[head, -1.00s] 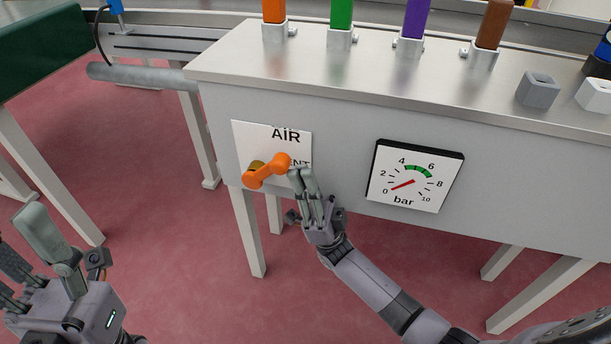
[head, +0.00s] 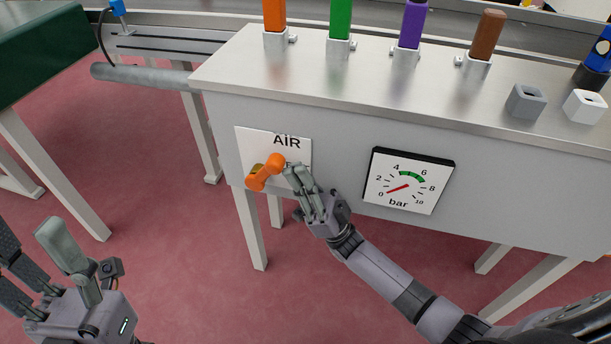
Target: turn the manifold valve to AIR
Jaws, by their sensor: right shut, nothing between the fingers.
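The orange valve handle (head: 264,172) sits on a white label plate (head: 256,142) on the front of the grey bench. The handle slants up to the right from its brass-coloured pivot. The word AIR shows above it; the lower word on the plate is hidden behind the handle and my fingers. My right gripper (head: 293,173) is shut and empty, its fingertips close to the right end of the handle; I cannot tell if they touch. My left gripper (head: 36,252) is at the lower left, away from the bench, with its fingers spread open.
A pressure gauge (head: 408,180) right of the valve has its red needle near the low end. A grey block (head: 525,101) and a white block (head: 584,107) are at the right.

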